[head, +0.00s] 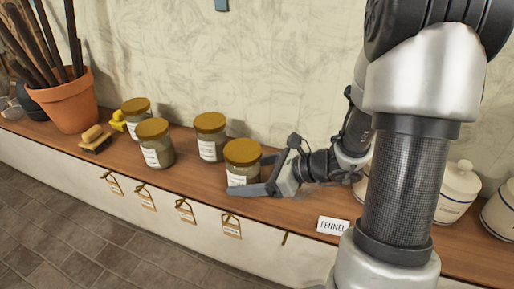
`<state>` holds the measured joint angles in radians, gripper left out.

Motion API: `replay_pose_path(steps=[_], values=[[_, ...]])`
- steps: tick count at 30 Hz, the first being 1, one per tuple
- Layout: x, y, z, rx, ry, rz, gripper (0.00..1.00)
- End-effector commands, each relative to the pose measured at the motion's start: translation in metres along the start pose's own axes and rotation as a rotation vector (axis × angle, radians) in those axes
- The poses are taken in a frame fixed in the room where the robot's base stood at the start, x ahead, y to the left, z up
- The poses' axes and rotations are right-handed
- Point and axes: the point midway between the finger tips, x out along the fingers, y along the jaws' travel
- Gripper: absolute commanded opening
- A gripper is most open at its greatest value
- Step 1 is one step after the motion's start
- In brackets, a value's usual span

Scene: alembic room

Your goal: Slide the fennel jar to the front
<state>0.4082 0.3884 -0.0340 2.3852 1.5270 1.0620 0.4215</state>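Several glass jars with gold lids and white labels stand on the wooden shelf; the writing is too small to read, so I cannot tell which is fennel. My gripper (247,174) reaches in from the right, low over the shelf, with its fingers around the front right jar (243,153). One finger crosses the front of its base; the other is partly hidden behind it. I cannot tell whether both touch the glass. Another jar (209,146) stands behind it, and two more, a front one (155,155) and a back one (136,105), stand to the left.
A card reading "FENNEL" (333,226) stands at the shelf's (190,183) front edge, right of my gripper. White lidded pots (458,185) stand far right. A brush (94,138) and terracotta pot (68,105) are left. Tags (232,227) hang below the front edge.

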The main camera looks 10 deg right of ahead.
Motion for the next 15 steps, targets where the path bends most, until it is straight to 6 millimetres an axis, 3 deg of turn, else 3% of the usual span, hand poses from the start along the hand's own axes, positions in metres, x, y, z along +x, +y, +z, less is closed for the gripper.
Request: replay_pose_path(steps=[2, 11, 15], values=[[0.0, 0.0, 0.0, 0.0, 0.0, 0.0, 0.89], [-0.001, -0.001, 0.0, 0.0, 0.0, -0.001, 0.89], [-0.013, -0.001, 0.001, -0.001, -0.001, -0.003, 0.89]])
